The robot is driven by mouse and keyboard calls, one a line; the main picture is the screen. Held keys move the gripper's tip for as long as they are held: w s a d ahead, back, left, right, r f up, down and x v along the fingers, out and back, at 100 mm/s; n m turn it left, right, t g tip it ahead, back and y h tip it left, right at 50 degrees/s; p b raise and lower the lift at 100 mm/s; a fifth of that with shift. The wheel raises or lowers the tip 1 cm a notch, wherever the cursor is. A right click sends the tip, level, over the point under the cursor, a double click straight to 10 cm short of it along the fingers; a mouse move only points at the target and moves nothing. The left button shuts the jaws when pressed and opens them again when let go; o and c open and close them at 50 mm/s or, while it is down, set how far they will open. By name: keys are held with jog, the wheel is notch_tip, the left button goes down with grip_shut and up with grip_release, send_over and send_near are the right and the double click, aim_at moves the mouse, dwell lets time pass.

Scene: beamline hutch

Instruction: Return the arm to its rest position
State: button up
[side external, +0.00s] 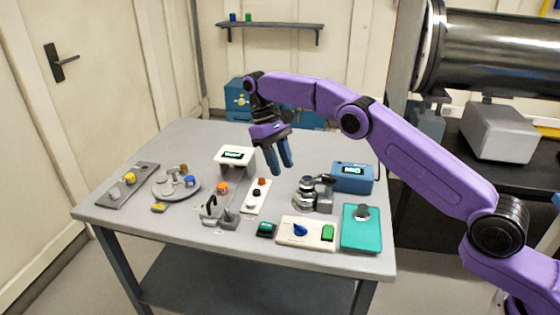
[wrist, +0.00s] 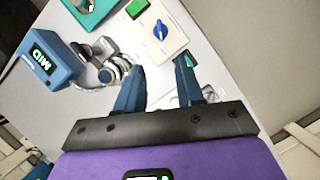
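My gripper (side external: 281,162) hangs above the middle of the grey table (side external: 205,135), on the end of my purple arm. Its two blue fingers point down and stand apart, with nothing visible between them. In the wrist view the gripper (wrist: 160,88) also shows a clear gap between its fingertips. The fingers are above the table things and appear to touch none of them.
Below and around stand a blue box with a display (side external: 352,178), a metal stage (side external: 306,194), a teal pad (side external: 361,232), a panel with a blue knob (side external: 299,230), a white display unit (side external: 234,160) and a round tray (side external: 160,192). The table's back left is clear.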

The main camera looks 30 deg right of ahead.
dwell(0.3)
jog(key=s+a+r+n+t, duration=0.15)
jog(key=s+r, duration=0.25)
jog(key=s, duration=0.5)
jog(key=s+a+r+n+t, duration=0.1)
jog(key=s+r+n, duration=0.25)
jog(key=s, duration=0.55)
jog(key=s+d+f+n, duration=0.1)
jog(key=s+d, duration=0.3)
jog(key=s, duration=0.4)
jog(key=s+d+f+n+t+y, duration=0.1)
jog(key=s+d, duration=0.3)
jog(key=s, duration=0.4)
jog(key=s+d+f+n+t, duration=0.1)
jog(key=s+d+f+n, duration=0.1)
jog(key=s+d, duration=0.3)
jog(key=s, duration=0.3)
jog(key=shift+f+y, duration=0.2)
jog(key=shift+y, duration=0.1)
